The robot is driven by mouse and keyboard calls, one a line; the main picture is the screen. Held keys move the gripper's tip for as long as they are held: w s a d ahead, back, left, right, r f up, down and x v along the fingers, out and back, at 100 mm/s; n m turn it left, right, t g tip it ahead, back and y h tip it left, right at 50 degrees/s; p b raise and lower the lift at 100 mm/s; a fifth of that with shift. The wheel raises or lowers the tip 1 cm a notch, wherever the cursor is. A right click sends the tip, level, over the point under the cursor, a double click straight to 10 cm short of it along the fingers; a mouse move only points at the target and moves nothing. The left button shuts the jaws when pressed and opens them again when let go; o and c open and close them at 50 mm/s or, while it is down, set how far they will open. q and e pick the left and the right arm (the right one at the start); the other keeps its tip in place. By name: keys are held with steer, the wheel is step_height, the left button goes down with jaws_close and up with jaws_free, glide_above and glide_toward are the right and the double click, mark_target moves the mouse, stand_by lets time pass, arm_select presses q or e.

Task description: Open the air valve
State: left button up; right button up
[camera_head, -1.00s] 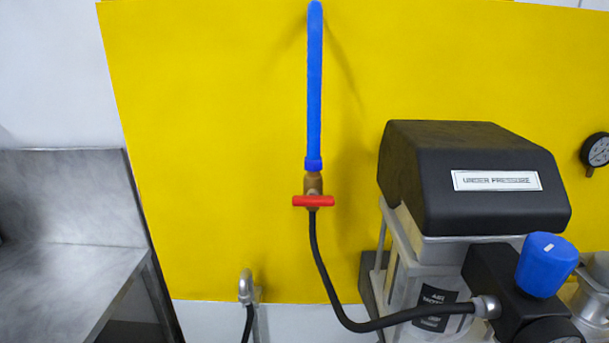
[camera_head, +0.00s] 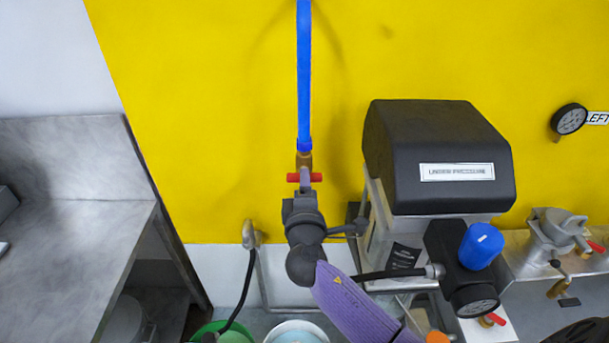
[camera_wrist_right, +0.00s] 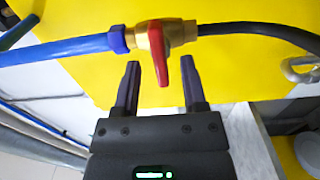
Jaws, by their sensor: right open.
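The air valve is a brass body with a red bar handle (camera_head: 316,177), below a blue pipe (camera_head: 304,80) on the yellow wall panel. The handle lies crosswise to the pipe. In the right wrist view the red handle (camera_wrist_right: 158,45) sits on the brass body (camera_wrist_right: 182,32), between the blue pipe and a black hose. My right gripper (camera_head: 304,183) is in front of the valve and hides its middle and lower part. In the wrist view my right gripper (camera_wrist_right: 160,64) is open, with the handle's near end between its fingertips; contact cannot be told. My left gripper is out of view.
A black-topped machine (camera_head: 438,155) labelled "UNDER PRESSURE", with a blue knob (camera_head: 481,246), stands close to the right of my arm. A black gauge (camera_head: 571,119) is on the wall. A metal table (camera_head: 70,240) is at left. Buckets (camera_head: 296,332) stand below.

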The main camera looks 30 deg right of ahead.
steer(key=shift+x, duration=0.95)
jaws_close()
